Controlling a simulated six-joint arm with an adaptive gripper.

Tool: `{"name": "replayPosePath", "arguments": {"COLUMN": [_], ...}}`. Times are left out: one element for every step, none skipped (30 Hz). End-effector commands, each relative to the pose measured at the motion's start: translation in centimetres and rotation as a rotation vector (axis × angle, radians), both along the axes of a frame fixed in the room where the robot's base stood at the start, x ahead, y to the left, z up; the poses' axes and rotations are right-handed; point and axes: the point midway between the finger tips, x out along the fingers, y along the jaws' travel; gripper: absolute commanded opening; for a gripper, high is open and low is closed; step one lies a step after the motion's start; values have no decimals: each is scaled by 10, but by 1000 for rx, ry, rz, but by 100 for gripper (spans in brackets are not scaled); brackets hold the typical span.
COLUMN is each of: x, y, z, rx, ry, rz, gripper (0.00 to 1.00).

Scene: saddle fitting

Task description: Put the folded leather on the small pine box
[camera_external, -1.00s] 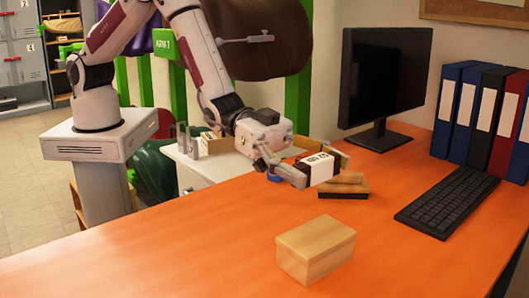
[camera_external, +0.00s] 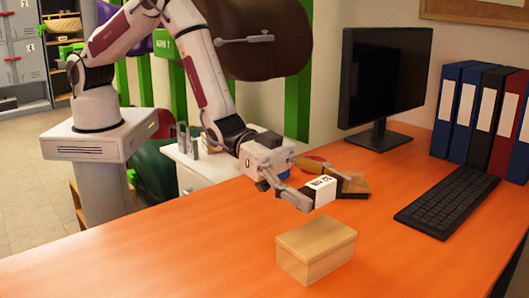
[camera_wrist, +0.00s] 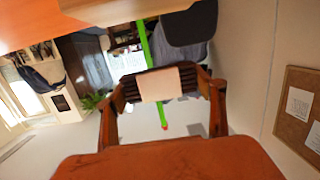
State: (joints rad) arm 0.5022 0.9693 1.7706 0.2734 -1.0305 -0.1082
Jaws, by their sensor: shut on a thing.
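The folded leather is a small dark bundle with a white printed band (camera_external: 320,190), held between my fingertips. In the wrist view its dark layered folds and pale band (camera_wrist: 160,84) lie between the two fingers. My gripper (camera_external: 322,187) is shut on it. The small pine box (camera_external: 315,252) is a pale wooden block standing on the orange desk, with its flat top bare. In the external view the leather is above and behind the box, apart from it. Its exact height over the desk is hard to judge.
A black keyboard (camera_external: 447,202), a monitor (camera_external: 385,85) and upright binders (camera_external: 480,122) stand to the right. The orange desk (camera_external: 150,260) is clear left of the box.

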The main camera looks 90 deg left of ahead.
Motion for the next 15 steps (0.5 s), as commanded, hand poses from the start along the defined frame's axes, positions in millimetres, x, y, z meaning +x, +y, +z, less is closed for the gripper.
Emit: {"name": "replayPosePath", "arguments": {"x": [0, 0, 0, 0, 0, 0, 0, 0, 0, 0, 0, 0, 0, 0, 0], "y": [0, 0, 0, 0, 0, 0, 0, 0, 0, 0, 0, 0, 0, 0, 0], "z": [-7, -10, -15, -19, -21, -24, -26, -27, -29, -29, -30, -30, -30, -30, -29], "rx": [0, -1, 0, 0, 0, 0, 0, 0, -1, -1, -1, -1, -1, -1, -1], "ry": [0, -1, 0, 0, 0, -1, -1, -1, -2, -2, -2, -3, -3, -3, -3], "rz": [0, 0, 0, 0, 0, 0, 0, 0, 0, 0, 0, 0, 0, 0, 0], "gripper": [44, 44, 44, 44, 44, 44, 44, 44, 44, 44, 44, 44, 44, 44, 44]}}
